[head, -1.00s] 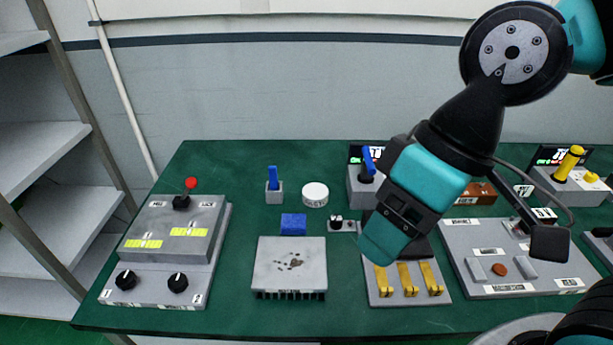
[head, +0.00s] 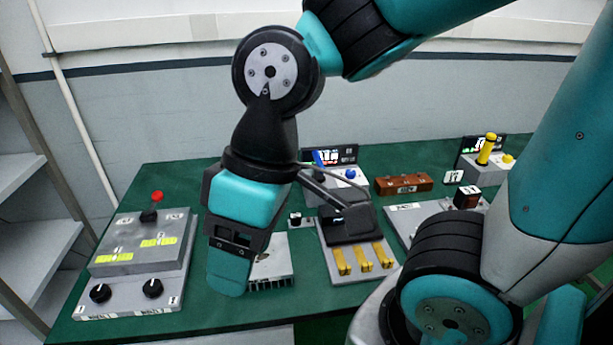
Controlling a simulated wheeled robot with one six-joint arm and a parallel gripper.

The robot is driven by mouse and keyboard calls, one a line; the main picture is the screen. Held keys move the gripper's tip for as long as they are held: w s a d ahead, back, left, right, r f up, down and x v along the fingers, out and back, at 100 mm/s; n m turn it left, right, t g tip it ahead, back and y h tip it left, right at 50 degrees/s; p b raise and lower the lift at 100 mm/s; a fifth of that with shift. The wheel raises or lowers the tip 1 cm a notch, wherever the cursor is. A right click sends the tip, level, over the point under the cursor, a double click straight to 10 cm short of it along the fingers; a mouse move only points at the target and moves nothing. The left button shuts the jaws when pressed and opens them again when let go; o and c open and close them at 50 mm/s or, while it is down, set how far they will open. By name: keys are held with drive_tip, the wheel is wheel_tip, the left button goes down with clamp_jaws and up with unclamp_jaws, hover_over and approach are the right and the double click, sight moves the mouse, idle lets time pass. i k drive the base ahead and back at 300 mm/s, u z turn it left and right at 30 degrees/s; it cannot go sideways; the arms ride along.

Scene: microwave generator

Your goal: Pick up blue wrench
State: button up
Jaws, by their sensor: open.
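My gripper (head: 229,284) hangs in the middle-left of the head view, pointing down above the table, seen from the side. It is open, and nothing shows in it. A blue upright handle (head: 319,159) stands on a grey box with a display behind the arm, to the right of my gripper. I cannot tell whether it is the blue wrench. The small grey holder with a blue upright piece, the blue block and the white round cap are hidden behind my arm.
On the green table (head: 190,178) stand a grey panel with a red-knobbed lever (head: 157,197), a finned plate (head: 272,262) partly behind my gripper, a board with yellow clips (head: 360,258), a brown block (head: 403,184) and a yellow handle (head: 486,149). Shelves (head: 22,170) stand at left.

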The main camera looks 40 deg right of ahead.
sight(319, 176)
drive_tip(key=u, duration=0.05)
drive_tip(key=k, duration=0.6)
drive_tip(key=z, duration=0.9)
drive_tip(key=i, duration=1)
drive_tip(key=u, duration=1.95)
drive_tip(key=k, duration=0.75)
drive_tip(key=z, duration=0.6)
drive_tip(key=i, duration=0.5)
